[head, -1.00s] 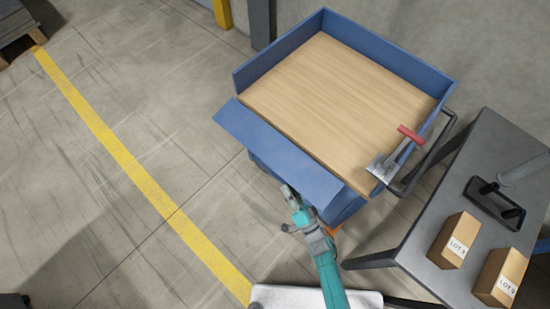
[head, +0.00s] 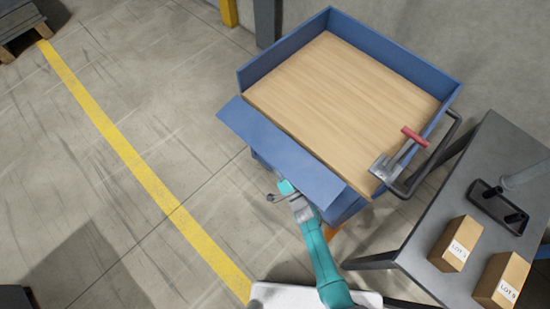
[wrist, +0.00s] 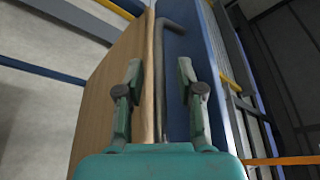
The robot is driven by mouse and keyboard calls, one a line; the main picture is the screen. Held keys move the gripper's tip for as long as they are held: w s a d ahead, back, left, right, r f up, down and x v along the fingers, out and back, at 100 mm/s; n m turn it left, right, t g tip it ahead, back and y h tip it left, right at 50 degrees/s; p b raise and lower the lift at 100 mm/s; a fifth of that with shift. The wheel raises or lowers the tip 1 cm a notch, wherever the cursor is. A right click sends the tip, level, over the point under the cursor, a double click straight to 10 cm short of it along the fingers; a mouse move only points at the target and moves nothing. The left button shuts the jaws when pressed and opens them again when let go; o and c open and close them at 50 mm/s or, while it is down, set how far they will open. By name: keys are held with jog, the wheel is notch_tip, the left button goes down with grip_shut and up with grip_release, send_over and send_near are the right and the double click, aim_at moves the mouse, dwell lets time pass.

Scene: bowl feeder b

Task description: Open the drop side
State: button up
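The blue drop side (head: 272,150) is a long panel along the front-left edge of the cart. It leans outward from the wooden deck (head: 340,100), sloping away from it. My gripper (head: 286,187) is at the panel's outer lower edge in the head view, and its fingertips are hidden there. In the wrist view my gripper (wrist: 160,85) has its two teal fingers apart. A bent grey rod (wrist: 159,75) shows between them, with a wooden surface (wrist: 105,85) to the left and a blue panel (wrist: 203,75) to the right. I cannot tell whether the fingers touch anything.
A clamp-like lever with a red grip (head: 413,136) stands at the deck's right corner, near the dark push handle (head: 440,150). A grey table (head: 490,160) with two cartons (head: 455,243) stands at the right. The floor left of the cart is clear.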

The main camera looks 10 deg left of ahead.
jog(key=shift+w, duration=0.1)
jog(key=shift+c, duration=0.2)
grip_shut()
jog(key=shift+s+a+r+m+h, duration=0.2)
jog(key=shift+r+m+h, duration=0.15)
jog(key=shift+m, duration=0.35)
jog(key=shift+s+a+r+m+h, duration=0.15)
jog(key=shift+r+m+h, duration=0.1)
jog(key=shift+r+m, duration=0.35)
jog(key=shift+f, duration=0.15)
